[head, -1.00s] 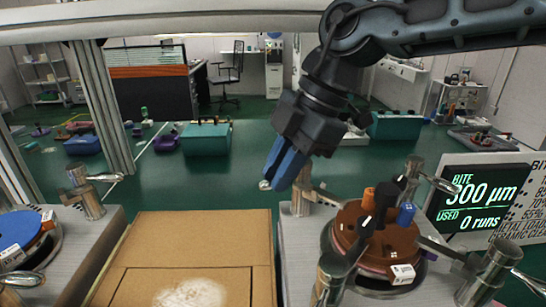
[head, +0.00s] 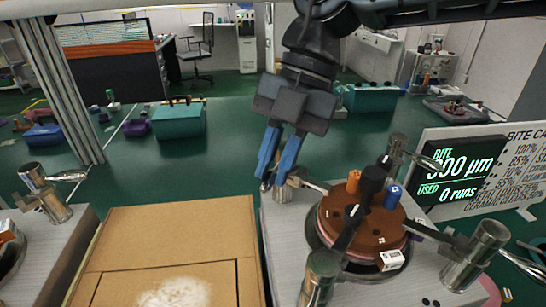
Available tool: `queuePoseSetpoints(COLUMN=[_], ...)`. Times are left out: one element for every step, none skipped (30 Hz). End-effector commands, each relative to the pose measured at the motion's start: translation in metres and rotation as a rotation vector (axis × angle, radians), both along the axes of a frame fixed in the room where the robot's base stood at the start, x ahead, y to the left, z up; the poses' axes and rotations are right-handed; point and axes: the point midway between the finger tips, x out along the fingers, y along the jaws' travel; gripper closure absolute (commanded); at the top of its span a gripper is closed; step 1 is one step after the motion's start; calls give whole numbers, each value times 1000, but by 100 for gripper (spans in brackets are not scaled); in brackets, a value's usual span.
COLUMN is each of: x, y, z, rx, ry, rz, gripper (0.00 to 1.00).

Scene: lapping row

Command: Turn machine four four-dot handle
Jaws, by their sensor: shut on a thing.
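My gripper (head: 273,180) points down at the back left corner of the machine on the right (head: 283,240). Its two blue fingers are shut on the lever handle of the back left metal post (head: 284,193). The fingers hide most of that handle, and no dot marks on it can be made out. The machine carries a brown round plate (head: 338,222) with an orange, a black and a blue peg on top. Other metal posts stand at the back right (head: 397,148), front right (head: 483,246) and front left (head: 319,278).
A sign with a lit display (head: 462,177) stands right of the machine. A cardboard box (head: 170,230) with a white powdery patch lies to the left. Another machine (head: 45,245) is at the left edge. Teal bins (head: 180,121) sit on the green floor behind.

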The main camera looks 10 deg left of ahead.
Motion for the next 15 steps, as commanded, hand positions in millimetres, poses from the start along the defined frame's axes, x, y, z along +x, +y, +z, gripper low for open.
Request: queuePoseSetpoints(x=[1, 1, 1, 1, 1, 1, 1, 1, 1, 1, 1, 1, 1, 1, 1], y=[0, 0, 0, 0, 0, 0, 0, 0, 0, 0, 0, 0, 0, 0, 0], z=[1, 1, 1, 1, 1, 1, 1, 1, 1, 1, 1, 1, 1, 1, 1], rx=[1, 1, 0, 1, 1, 1, 1, 1, 1, 1, 1, 1, 1, 1, 1], ry=[-3, -3, -3, -3, -3, -3, -3, -3, -3, -3, -3, -3, -3, -3, -3], rz=[2, 3, 4, 5, 5, 5, 5, 5, 5, 4, 3, 3, 3, 3, 3], gripper=[100, 100, 100, 100, 100, 100, 100, 100, 100, 100, 100, 100, 79, 77, 73])
